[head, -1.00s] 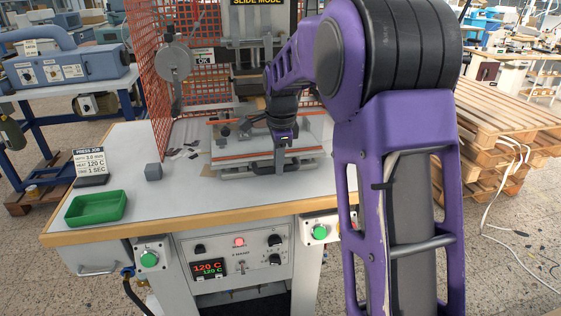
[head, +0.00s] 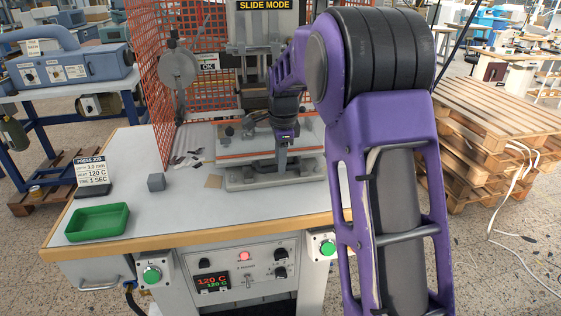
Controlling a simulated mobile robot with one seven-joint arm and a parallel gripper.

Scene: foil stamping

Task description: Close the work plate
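The work plate (head: 240,149) is a pale slab with orange strips along its edges, at the press in the head view. It sits over a grey base (head: 245,179), whose front part shows below the plate's front edge. My gripper (head: 282,165) points down at the right part of the plate's front edge. It overlaps that edge in the picture. The fingertips are small and dark, so I cannot tell whether they are open or shut on the plate.
A brown square card (head: 214,182) lies left of the base. A green tray (head: 98,222), a grey cube (head: 156,182) and a press job sign (head: 91,174) are on the left of the table. An orange mesh guard (head: 170,85) stands behind.

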